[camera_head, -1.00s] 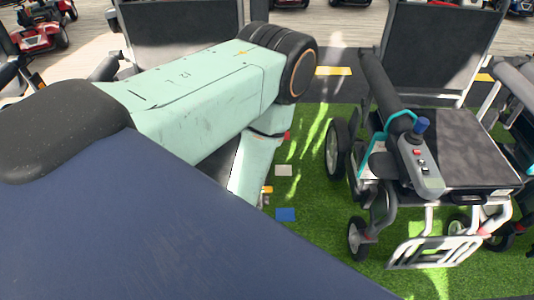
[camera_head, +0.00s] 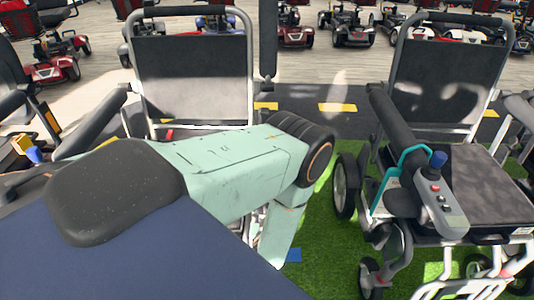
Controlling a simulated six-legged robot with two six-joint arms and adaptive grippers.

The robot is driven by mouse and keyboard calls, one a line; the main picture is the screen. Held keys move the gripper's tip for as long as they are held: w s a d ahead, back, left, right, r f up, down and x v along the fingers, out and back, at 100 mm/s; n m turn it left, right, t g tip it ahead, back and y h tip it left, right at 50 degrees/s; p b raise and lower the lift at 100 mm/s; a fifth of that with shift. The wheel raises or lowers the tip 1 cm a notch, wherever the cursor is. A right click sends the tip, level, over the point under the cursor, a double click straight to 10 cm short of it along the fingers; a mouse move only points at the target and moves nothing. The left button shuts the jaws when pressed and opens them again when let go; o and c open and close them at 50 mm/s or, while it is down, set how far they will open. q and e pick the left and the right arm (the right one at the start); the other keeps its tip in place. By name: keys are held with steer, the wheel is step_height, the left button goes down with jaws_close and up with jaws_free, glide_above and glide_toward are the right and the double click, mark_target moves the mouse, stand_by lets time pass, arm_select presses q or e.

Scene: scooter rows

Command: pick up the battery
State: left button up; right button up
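I cannot make out a battery in the view now. My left arm (camera_head: 235,170) comes in from the left, bends at a dark round elbow, and its pale green forearm points down toward the grass. The gripper end is low in the picture and not clear enough to show its fingers or anything between them. My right gripper is not in view.
A wheelchair with a joystick armrest (camera_head: 436,195) stands at the right. Another wheelchair (camera_head: 193,80) stands behind my arm. Parked scooters (camera_head: 352,25) line the back. A strip of green grass (camera_head: 322,225) lies open between forearm and right wheelchair.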

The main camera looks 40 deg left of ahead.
arm_select(q)
steer(key=b+x, duration=0.1)
steer(key=x, duration=0.1)
steer(key=b+x, duration=0.1)
steer(key=x, duration=0.2)
steer(key=shift+a, duration=0.45)
steer(key=shift+w+a+b, duration=0.3)
steer(key=shift+w+b, duration=0.1)
steer(key=shift+c, duration=0.3)
jaws_close()
steer(key=shift+w+r, duration=0.1)
